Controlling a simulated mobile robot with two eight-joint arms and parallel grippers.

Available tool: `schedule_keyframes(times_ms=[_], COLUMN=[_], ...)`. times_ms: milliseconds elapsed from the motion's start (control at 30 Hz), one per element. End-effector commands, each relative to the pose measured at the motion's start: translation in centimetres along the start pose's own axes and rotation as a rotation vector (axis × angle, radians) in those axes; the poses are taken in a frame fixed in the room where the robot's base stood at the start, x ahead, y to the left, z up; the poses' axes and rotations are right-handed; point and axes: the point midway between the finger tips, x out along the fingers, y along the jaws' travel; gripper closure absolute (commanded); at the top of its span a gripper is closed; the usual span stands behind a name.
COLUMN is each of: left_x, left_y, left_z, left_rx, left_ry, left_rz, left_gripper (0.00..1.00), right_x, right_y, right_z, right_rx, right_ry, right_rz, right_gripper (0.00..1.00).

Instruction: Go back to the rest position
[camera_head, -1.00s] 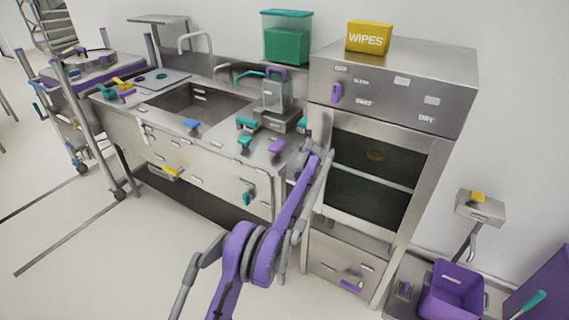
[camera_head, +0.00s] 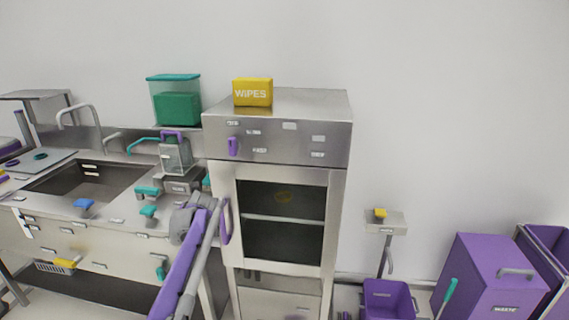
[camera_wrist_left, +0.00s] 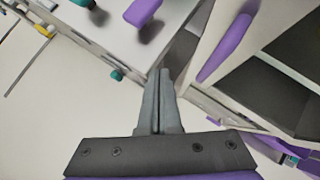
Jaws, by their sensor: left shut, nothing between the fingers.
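My left arm (camera_head: 182,275) rises from the bottom of the head view. Its wrist is beside the left edge of the steel cabinet (camera_head: 222,280) and overlaps the counter's right end. The gripper's fingertips cannot be made out there. In the left wrist view my left gripper (camera_wrist_left: 160,75) is shut, with its two grey fingers together and nothing between them. It appears near the gap between counter and cabinet, with the cabinet's purple door handle (camera_wrist_left: 228,47) to its right. My right gripper is in neither current view.
A steel counter (camera_head: 120,230) with a sink (camera_head: 90,182) is on the left. A yellow wipes box (camera_head: 253,93) sits on the cabinet. A purple waste bin (camera_head: 490,270) and a smaller open purple bin (camera_head: 388,300) stand at right. Bare wall fills the upper right.

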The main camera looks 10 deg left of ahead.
Motion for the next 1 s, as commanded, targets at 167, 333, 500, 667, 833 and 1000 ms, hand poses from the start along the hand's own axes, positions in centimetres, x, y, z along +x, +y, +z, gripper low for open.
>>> schedule_keyframes(times_ms=[167, 333, 500, 667, 833, 1000], left_x=[-3.3, -10.6, -17.8, -23.5, -27.9, -30.2], left_y=[-0.6, -0.9, -0.1, 1.6, 4.2, 6.4], left_z=[-1.4, -5.9, -12.3, -19.6, -28.1, -35.1], left_rx=[-0.169, -0.594, -1.067, -1.504, -1.945, -2.28], left_ry=[0.027, 0.107, 0.216, 0.329, 0.442, 0.519], left_rz=[-0.021, -0.048, -0.036, 0.023, 0.142, 0.283], left_gripper=[1.0, 1.0, 1.0, 1.0, 1.0, 1.0], right_x=[-0.3, -0.8, -1.4, -2.0, -2.5, -2.9], right_y=[0.0, 0.0, 0.0, 0.0, 0.0, 0.0], right_z=[-0.2, -0.7, -1.1, -1.6, -2.1, -2.5], right_rx=[0.0, 0.0, 0.0, 0.0, 0.0, 0.0], right_ry=[0.001, 0.005, 0.008, 0.011, 0.015, 0.018], right_rz=[0.0, 0.0, 0.0, 0.0, 0.0, 0.0], right_gripper=[0.0, 0.0, 0.0, 0.0, 0.0, 0.0])
